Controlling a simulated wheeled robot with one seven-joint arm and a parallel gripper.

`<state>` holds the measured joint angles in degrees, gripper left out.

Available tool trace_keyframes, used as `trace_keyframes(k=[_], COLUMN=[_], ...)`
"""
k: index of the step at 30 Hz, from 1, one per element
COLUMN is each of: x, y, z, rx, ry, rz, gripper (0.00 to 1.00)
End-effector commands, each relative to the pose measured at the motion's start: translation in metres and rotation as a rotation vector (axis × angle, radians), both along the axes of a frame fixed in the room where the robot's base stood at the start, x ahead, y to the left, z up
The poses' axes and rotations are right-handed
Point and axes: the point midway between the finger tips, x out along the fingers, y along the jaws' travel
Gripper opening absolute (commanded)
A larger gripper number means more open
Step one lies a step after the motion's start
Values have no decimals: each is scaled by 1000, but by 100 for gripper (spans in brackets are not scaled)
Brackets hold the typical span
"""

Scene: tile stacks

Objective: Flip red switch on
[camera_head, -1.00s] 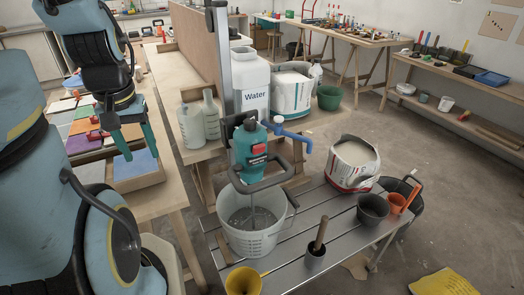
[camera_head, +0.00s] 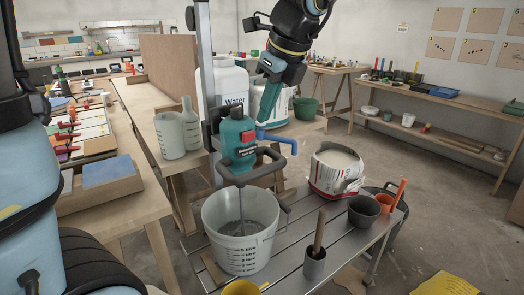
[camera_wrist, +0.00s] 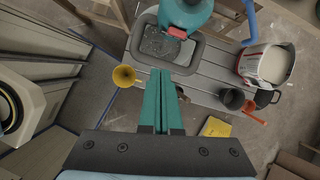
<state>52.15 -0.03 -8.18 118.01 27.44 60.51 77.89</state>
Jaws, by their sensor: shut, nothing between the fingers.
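The teal mixer (camera_head: 238,145) stands on a post with its rod down in a white bucket (camera_head: 236,238). A red switch (camera_head: 248,137) is on the mixer's front. The switch (camera_wrist: 178,32) also shows in the wrist view, beyond my fingertips and slightly right of them. I cannot tell its on or off position. My gripper (camera_head: 264,120) points down, just above and right of the mixer, apart from the switch. Its teal fingers (camera_wrist: 161,72) are together and empty in the wrist view.
A dark handle frame (camera_head: 245,172) surrounds the mixer's lower part, and a blue pipe (camera_head: 277,137) juts right. A water container (camera_head: 231,82) is behind.

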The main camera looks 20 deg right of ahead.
Motion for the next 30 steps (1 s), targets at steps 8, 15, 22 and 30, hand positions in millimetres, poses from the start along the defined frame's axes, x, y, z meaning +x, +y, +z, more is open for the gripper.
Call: trace_keyframes(k=[8,15,22,30], x=[-15,-15,-10,12], y=[-22,-22,-20,-13], z=[8,9,-2,-48], rx=[81,82,83,86], ry=[-30,-29,-27,-26], rz=[-200,-201,-199,-198], gripper=[0,0,0,0])
